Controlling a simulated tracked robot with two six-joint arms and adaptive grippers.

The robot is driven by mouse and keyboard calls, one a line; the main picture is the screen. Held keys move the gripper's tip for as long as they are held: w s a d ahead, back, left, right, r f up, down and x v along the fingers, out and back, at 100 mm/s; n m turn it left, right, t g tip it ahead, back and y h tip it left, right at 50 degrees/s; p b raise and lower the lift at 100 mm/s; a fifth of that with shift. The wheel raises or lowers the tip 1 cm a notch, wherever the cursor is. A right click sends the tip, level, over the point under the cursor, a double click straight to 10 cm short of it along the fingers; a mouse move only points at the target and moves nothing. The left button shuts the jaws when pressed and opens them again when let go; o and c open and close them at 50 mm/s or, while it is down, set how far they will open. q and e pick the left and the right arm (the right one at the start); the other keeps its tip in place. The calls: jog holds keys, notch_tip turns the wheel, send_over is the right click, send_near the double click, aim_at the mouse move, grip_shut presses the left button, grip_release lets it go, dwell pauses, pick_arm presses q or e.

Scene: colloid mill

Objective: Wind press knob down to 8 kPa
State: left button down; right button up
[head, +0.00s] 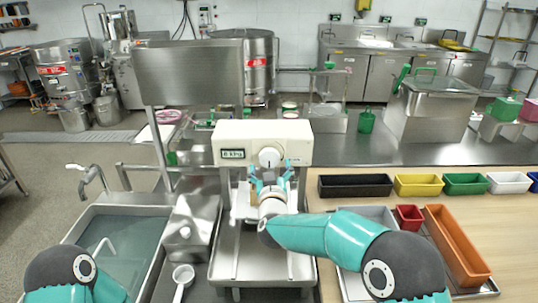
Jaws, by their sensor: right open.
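The press (300,142) is a cream-coloured box above a steel tray, at the middle of the head view. Its round white knob (269,157) has a dark mark and sits on the front face. A small greenish display (232,154) left of the knob appears to read 8 kPa, though the first digit is small and hard to make out. My right gripper (270,172) is open in front of the press, its teal fingers either side of and just below the knob. I cannot tell whether they touch it. My left arm shows at the lower left; its gripper is out of view.
A water-filled sink (128,212) lies at the left, with a white scoop (182,276) beside the press tray. At right are a black bin (355,186), a yellow bin (418,185), a red bin (409,217) and a long orange bin (457,246). A steel panel (190,73) stands behind.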

aim_at(269, 160)
jog(key=shift+w+a+p, duration=0.1)
jog(key=shift+w+p, duration=0.45)
jog(key=shift+w, duration=1.5)
jog(key=c, duration=1.1)
